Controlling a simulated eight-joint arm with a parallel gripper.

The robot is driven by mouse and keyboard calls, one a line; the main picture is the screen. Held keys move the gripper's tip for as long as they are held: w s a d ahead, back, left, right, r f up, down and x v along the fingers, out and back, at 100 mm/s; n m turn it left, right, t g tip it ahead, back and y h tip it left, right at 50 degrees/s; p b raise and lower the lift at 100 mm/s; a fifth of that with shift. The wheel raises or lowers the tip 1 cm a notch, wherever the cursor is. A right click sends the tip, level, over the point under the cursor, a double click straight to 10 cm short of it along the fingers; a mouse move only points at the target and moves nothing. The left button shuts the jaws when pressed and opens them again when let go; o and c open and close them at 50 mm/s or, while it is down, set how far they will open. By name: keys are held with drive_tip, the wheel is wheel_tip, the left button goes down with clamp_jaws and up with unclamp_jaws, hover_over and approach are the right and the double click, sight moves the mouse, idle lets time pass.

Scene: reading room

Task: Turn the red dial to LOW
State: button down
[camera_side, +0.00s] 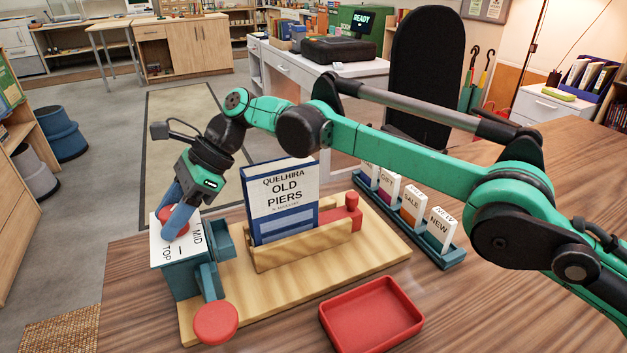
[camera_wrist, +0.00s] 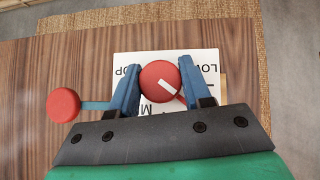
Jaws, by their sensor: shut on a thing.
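The red dial (camera_side: 169,213) sits on a white label plate (camera_side: 161,254) on top of a blue-green box (camera_side: 178,282). My gripper (camera_side: 176,212) points down onto it. In the wrist view its blue fingers are shut on the dial (camera_wrist: 153,72) from left and right. The dial's white pointer there slants to the lower right, between the partly hidden MID at the bottom and LOW at the right. TOP is at the left, partly covered by a finger. In the side view TOP and MID show, but LOW is hidden.
A red round knob (camera_side: 216,322) on an arm juts from the box's front. The box stands on a wooden board (camera_side: 325,265) with a book (camera_side: 281,195) in a wooden holder. A red tray (camera_side: 371,316) is in front. A card rack (camera_side: 443,254) stands to the right.

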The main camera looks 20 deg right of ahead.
drive_tip(key=shift+c, duration=1.9)
unclamp_jaws()
drive_tip(key=shift+v, duration=2.85)
